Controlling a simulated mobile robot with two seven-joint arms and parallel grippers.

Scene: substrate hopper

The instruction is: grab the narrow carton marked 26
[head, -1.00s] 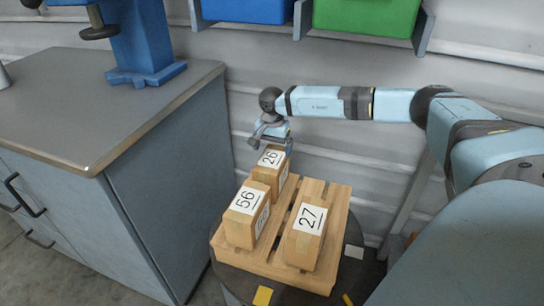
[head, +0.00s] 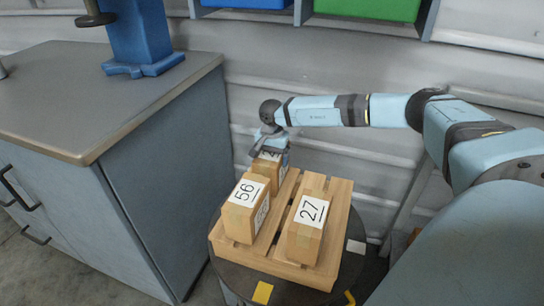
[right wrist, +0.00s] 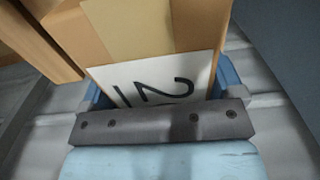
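The narrow carton marked 26 (head: 268,169) stands upright at the back left of the wooden pallet (head: 340,205), its label now partly covered by my right gripper. My right gripper (head: 269,147) is down at the top of this carton. In the right wrist view the carton (right wrist: 150,35) lies between the blue fingers (right wrist: 165,88), one at each side, spread near the ends of the dark palm bar. They look open around it; firm contact is not visible. My left gripper is not in view.
A carton marked 56 (head: 243,210) stands just in front of the 26 carton, and a carton marked 27 (head: 306,228) stands to its right. A grey cabinet (head: 150,185) is close on the left. A ribbed wall (head: 330,62) is behind.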

